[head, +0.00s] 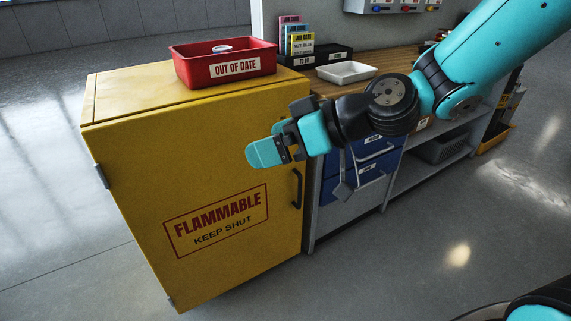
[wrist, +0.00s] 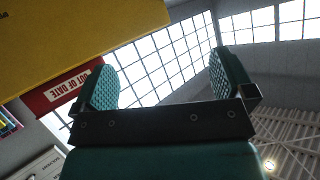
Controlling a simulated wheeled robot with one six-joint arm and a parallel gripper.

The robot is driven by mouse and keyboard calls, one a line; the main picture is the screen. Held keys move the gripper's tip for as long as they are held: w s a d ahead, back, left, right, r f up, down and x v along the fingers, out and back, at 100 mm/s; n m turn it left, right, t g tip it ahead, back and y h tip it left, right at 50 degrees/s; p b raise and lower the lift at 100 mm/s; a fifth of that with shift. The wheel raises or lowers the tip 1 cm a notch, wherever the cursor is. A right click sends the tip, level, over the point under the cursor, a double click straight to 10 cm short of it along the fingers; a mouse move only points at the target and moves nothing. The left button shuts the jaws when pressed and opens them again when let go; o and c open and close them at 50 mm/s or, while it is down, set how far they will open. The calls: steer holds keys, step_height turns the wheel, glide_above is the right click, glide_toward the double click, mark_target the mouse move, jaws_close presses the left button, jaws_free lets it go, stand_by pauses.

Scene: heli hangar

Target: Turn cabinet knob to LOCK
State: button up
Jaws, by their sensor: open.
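The yellow cabinet (head: 140,170) stands at the left with its door shut, marked FLAMMABLE KEEP SHUT. A dark vertical handle (head: 297,188) is at the door's right edge. No knob or LOCK mark shows; my gripper and arm cover the upper right part of the door. My gripper (head: 262,150) is in front of that upper right part, its fingers pointing left in the head view. In the wrist view its two teal fingers (wrist: 160,85) are apart with nothing between them. The cabinet's yellow surface (wrist: 70,35) shows at the upper left there.
A red OUT OF DATE bin (head: 190,68) sits on the cabinet top. Right of the cabinet is a workbench with a white tray (head: 346,72), job cards (head: 300,40) and blue drawers (head: 338,178). The grey floor (head: 420,270) in front is clear.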

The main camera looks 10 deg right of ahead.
steer(key=w+d+f+m+t+h+b, duration=0.65)
steer(key=w+d+f+t+b, duration=0.5)
steer(key=w+d+f, duration=0.6)
steer(key=shift+y, duration=0.25)
steer(key=shift+s+a+f+p+x, duration=0.15)
steer(key=shift+a+p+x, duration=0.15)
steer(key=shift+p+x, duration=2)
steer(key=shift+s+a+f+p+x, duration=0.1)
steer(key=shift+a+f+p+x, duration=0.2)
steer(key=shift+p+x, duration=2)
steer(key=shift+s+a+f+p+x, duration=0.1)
steer(key=shift+a+p+x, duration=0.25)
steer(key=shift+p+x, duration=1.9)
steer(key=shift+b+x, duration=1.1)
steer(key=shift+x, duration=0.05)
steer(key=shift+c, duration=0.5)
steer(key=shift+r, duration=0.1)
steer(key=c, duration=0.7)
